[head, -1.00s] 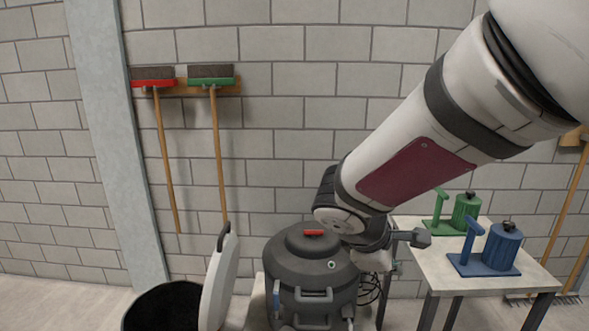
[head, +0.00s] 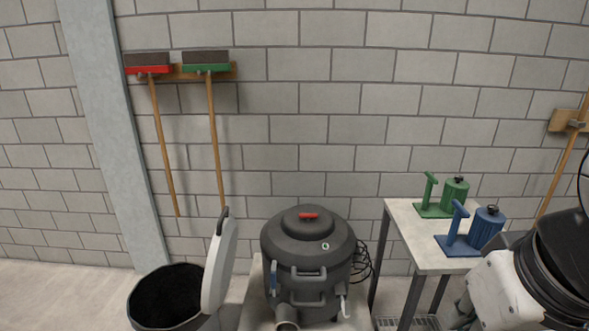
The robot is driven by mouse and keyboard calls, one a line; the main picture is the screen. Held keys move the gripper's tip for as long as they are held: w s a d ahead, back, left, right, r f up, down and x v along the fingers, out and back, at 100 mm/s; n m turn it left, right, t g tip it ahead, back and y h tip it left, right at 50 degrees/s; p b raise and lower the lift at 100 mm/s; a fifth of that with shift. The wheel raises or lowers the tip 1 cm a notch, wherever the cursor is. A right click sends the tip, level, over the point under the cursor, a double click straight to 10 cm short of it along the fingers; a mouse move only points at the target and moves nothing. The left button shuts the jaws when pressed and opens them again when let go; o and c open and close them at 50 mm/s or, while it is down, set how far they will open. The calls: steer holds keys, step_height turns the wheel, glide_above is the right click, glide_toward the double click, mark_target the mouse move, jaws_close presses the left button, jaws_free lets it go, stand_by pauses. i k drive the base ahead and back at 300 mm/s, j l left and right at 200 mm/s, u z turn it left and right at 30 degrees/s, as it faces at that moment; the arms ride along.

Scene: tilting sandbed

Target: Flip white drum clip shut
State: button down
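The dark grey drum (head: 308,260) stands at the lower middle in the head view, with a domed lid and a red handle (head: 309,215) on top. The white drum clip (head: 344,303) is a small pale piece low on the drum's right side. It hangs low against the body and is too small for me to tell its exact angle. A blue clip (head: 273,275) is on the drum's left side. My arm shows at the lower right, well to the right of the drum. My gripper is out of view.
A black bin (head: 143,300) with its white lid (head: 219,265) standing upright is left of the drum. A pale table (head: 408,222) to the right holds a green device (head: 453,195) and a blue one (head: 485,228). Black cables (head: 364,262) hang between drum and table.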

mark_target(345, 306)
steer(key=l+z, duration=0.2)
steer(key=l, duration=0.4)
steer(key=l+z, duration=0.15)
steer(key=l, duration=0.5)
steer(key=i+l+z, duration=0.2)
steer(key=l, duration=0.4)
steer(key=k, duration=0.05)
